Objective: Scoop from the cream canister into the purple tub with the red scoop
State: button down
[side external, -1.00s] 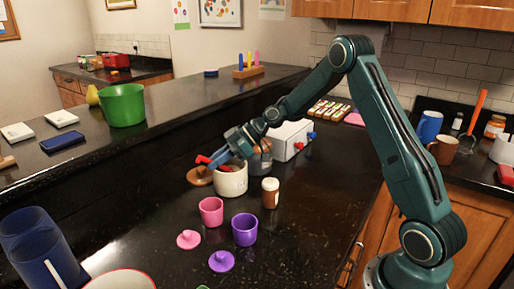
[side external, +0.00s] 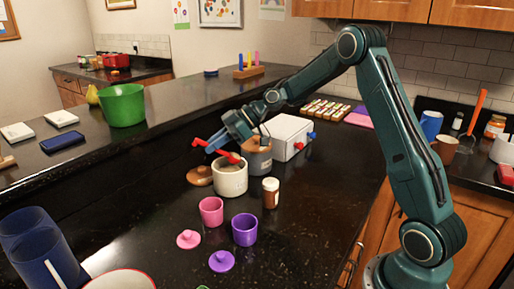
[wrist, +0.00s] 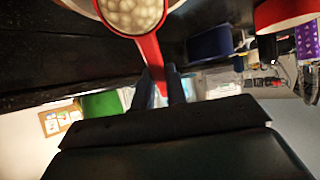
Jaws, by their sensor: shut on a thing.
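My gripper (side external: 216,143) is shut on the handle of the red scoop (side external: 200,142), just above the cream canister (side external: 231,184). In the wrist view the scoop's handle (wrist: 151,58) runs up from between the fingers (wrist: 159,90). Its bowl is filled with pale round pieces (wrist: 133,13). In the side view the bowl is over the canister's open mouth, and its contents are too small to tell. The purple tub (side external: 244,236) stands open and upright on the counter, nearer the camera.
A pink tub (side external: 211,218), pink lid (side external: 188,239) and purple lid (side external: 222,262) are near the purple tub. A brown lid (side external: 199,176) lies left. The right front counter is clear.

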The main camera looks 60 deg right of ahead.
jog(key=shift+r, duration=2.85)
jog(key=shift+a, duration=0.1)
jog(key=s+a+f+n+g, duration=0.3)
jog(key=s+a+n+g, duration=0.5)
jog(key=s+a, duration=0.2)
jog(key=s+a+f+n+g+h, duration=0.1)
jog(key=s+n+g+h, duration=0.5)
jog(key=s+n, duration=0.8)
jog(key=shift+s+a+f+h, duration=0.15)
jog(key=shift+s+a+h, duration=0.35)
jog(key=shift+s+a, duration=0.15)
jog(key=shift+w+f, duration=0.1)
jog(key=shift+f, duration=0.2)
